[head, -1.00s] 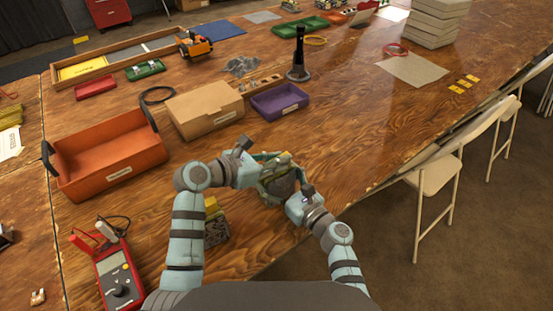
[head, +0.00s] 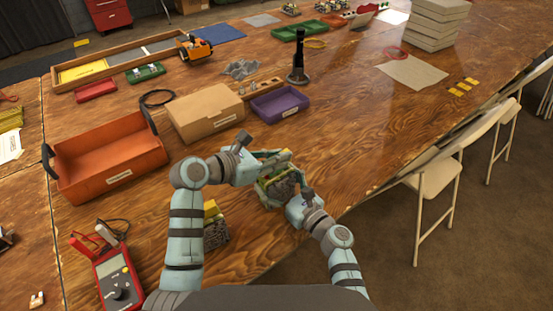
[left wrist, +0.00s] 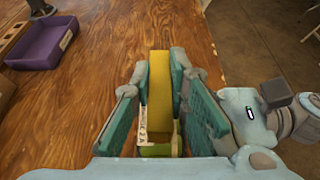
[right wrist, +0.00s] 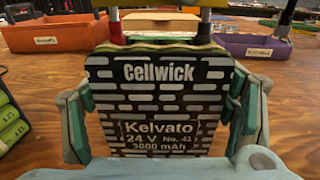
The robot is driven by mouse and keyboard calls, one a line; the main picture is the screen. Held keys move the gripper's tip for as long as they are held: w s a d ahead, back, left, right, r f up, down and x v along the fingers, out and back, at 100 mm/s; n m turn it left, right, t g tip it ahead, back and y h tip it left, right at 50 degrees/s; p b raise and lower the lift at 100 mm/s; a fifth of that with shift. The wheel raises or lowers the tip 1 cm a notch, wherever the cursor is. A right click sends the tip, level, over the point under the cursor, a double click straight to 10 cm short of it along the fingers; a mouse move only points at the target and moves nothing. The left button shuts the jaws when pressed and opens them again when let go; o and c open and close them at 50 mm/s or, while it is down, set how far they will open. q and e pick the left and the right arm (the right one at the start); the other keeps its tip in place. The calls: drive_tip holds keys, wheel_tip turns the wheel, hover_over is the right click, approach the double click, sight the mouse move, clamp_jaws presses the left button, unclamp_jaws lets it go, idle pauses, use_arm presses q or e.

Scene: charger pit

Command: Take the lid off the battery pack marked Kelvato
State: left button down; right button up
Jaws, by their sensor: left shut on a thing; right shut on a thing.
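The battery pack (right wrist: 165,105) fills the right wrist view upright, with a dark and white brick pattern and the words Cellwick and Kelvato 24 V. My right gripper (right wrist: 165,120) is shut on its sides; it also shows in the head view (head: 293,200). A red and a black post stand on the pack's top. In the head view, yellow-green shows at the top of the pack (head: 280,187). My left gripper (left wrist: 160,95) is shut on a yellow piece (left wrist: 160,85), apparently the lid, above the pack. The arms partly hide both in the head view.
A second pack with a yellow top (head: 216,232) stands beside my left arm. An orange bin (head: 105,165), a cardboard box (head: 205,112) and a purple tray (head: 280,104) lie beyond. A red multimeter (head: 118,280) is at the left front.

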use_arm(q)
drive_tip(key=shift+r, duration=0.15)
use_arm(e)
drive_tip(key=shift+r, duration=0.1)
use_arm(q)
wheel_tip(320, 180, up, 4)
drive_tip(key=shift+f, duration=0.1)
use_arm(e)
drive_tip(key=o, duration=1.6)
drive_tip(key=shift+c, duration=0.2)
drive_tip(key=shift+o, duration=0.8)
drive_tip(key=shift+s, duration=0.1)
